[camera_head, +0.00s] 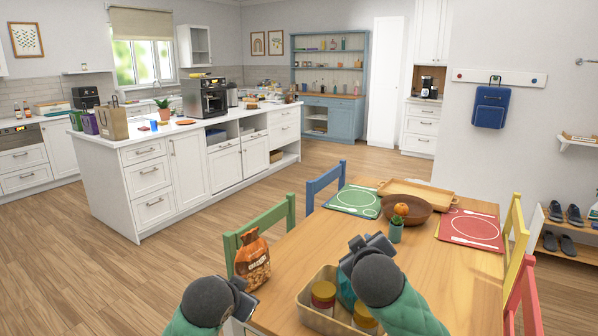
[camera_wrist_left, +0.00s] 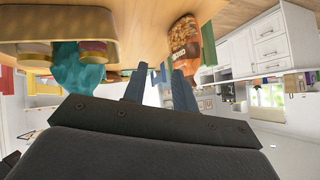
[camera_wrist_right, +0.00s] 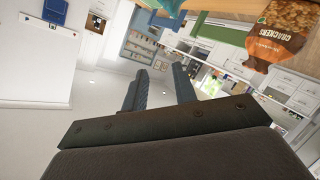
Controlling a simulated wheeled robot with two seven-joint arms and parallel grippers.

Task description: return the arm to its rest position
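My left gripper (camera_head: 244,300) is at the bottom of the head view, in front of the orange cracker bag (camera_head: 252,262) at the table's left edge. In the left wrist view its two fingers (camera_wrist_left: 158,88) stand apart with nothing held; the cracker bag (camera_wrist_left: 184,48) shows beyond them. My right gripper (camera_head: 368,245) is above the table, over the far side of a tan basket (camera_head: 305,296). In the right wrist view its fingers (camera_wrist_right: 160,88) stand apart and empty. My right arm hides part of the basket.
The basket holds jars (camera_head: 323,296) and a teal item (camera_head: 346,290). A small potted plant (camera_head: 396,228), a brown bowl (camera_head: 408,207), a green placemat (camera_head: 354,201) and a red placemat (camera_head: 470,229) lie farther back on the table (camera_head: 440,280). Chairs surround it. Open floor lies left.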

